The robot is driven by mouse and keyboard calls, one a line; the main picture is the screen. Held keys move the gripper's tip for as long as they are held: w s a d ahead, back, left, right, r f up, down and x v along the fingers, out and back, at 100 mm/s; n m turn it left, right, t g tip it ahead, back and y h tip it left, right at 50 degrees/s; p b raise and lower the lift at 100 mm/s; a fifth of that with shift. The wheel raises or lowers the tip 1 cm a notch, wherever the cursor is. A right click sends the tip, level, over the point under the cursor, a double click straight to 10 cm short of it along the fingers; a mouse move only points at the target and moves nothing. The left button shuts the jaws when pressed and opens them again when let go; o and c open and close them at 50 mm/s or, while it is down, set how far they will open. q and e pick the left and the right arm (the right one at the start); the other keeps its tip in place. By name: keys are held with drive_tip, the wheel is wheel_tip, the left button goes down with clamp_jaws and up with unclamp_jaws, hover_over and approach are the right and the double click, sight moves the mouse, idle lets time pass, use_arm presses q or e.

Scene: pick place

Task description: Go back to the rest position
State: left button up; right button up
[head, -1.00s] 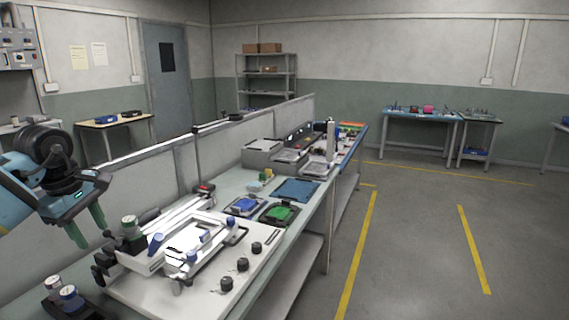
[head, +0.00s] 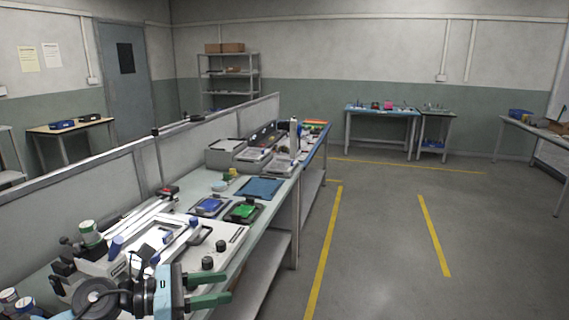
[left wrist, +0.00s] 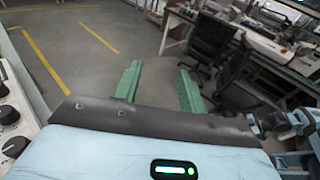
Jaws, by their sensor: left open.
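My left gripper (head: 208,290) is at the bottom of the head view, in front of the near edge of the white machine. Its green fingers point right and stand apart, with nothing between them. In the left wrist view the two green fingers (left wrist: 160,88) are spread wide, with grey floor and black chairs beyond them. My right gripper is not clearly seen in either view.
The white machine (head: 225,236) with black knobs stands on the near workbench. A blue tray (head: 209,206), a green tray (head: 243,211) and a blue mat (head: 258,188) lie beyond it. Open floor (head: 380,230) is to the right. Black chairs (left wrist: 212,42) show in the wrist view.

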use_arm(q)
drive_tip(key=s+a+f+m+t+y, duration=0.4)
drive_tip(key=s+f+m+y, duration=0.5)
drive_tip(key=m, duration=0.8)
drive_tip(key=s+a+f+m+t+y, duration=0.2)
drive_tip(key=s+a+f+m+y, duration=0.65)
drive_tip(key=m, duration=0.75)
drive_tip(key=s+d+f+n+g+h, duration=0.1)
drive_tip(key=s+f+n+g, duration=0.25)
drive_tip(key=s, duration=0.55)
drive_tip(key=s+d+f+n+g+h, duration=0.1)
drive_tip(key=s+f+n+g, duration=0.15)
drive_tip(key=s+g, duration=0.4)
drive_tip(key=s+d+f+n+g+h, duration=0.1)
drive_tip(key=s+f+n+g, duration=0.2)
drive_tip(key=s, duration=0.8)
drive_tip(key=w+d+f+t+h+p, duration=0.1)
drive_tip(key=w+d+f+t+p, duration=0.1)
drive_tip(key=w+f+t, duration=0.5)
drive_tip(key=w+t, duration=0.2)
drive_tip(key=shift+w+d+f+m+t, duration=0.15)
drive_tip(key=shift+d+f+m+t, duration=0.15)
drive_tip(key=shift+d+t, duration=0.1)
use_arm(e)
drive_tip(key=r, duration=0.1)
drive_tip(key=w+r, duration=0.2)
drive_tip(key=shift+d+t, duration=0.3)
drive_tip(key=shift+t, duration=0.1)
